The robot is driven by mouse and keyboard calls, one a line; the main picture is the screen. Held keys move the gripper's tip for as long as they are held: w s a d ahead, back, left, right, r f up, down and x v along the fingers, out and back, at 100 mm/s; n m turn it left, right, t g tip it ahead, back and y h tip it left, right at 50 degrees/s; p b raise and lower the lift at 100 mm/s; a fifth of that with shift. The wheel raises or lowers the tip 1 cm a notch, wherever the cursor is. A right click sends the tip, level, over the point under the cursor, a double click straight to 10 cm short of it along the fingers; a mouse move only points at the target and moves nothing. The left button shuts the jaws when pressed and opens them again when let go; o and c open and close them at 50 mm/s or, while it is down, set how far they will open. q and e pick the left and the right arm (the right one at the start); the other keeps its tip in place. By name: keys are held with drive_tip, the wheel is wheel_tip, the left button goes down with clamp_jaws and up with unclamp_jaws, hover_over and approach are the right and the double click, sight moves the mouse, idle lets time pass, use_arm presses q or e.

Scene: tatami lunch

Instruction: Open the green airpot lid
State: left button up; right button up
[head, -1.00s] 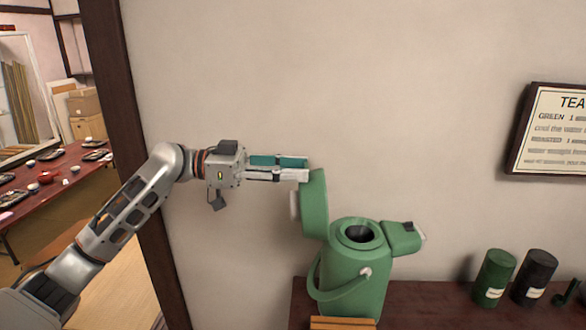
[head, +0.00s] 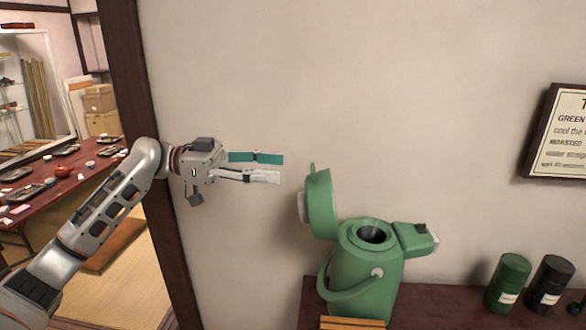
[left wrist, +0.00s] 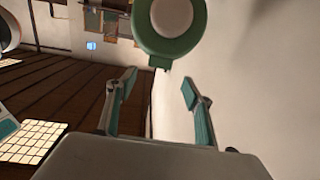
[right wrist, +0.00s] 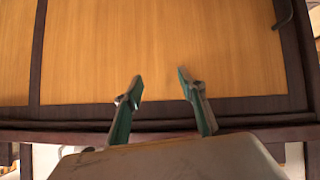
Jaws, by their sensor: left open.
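The green airpot (head: 362,270) stands upright on the dark counter. Its lid (head: 321,203) is swung up and stands roughly vertical at the left of the pot's top, and the dark round mouth (head: 373,235) is uncovered. My left gripper (head: 282,168) is open and empty, left of the raised lid and apart from it. In the left wrist view the lid's round green rim and pale inner disc (left wrist: 172,20) show beyond the open fingers (left wrist: 160,82). My right gripper (right wrist: 160,82) is open and empty before a wooden panel; it is not in the head view.
The dark counter (head: 450,305) also holds a green canister (head: 508,282) and a black canister (head: 549,285) right of the airpot. A wooden slatted piece (head: 351,323) lies in front of the pot. A framed tea sign (head: 560,135) hangs on the wall.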

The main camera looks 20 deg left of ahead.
use_arm(q)
drive_tip(key=shift+v, duration=2.05)
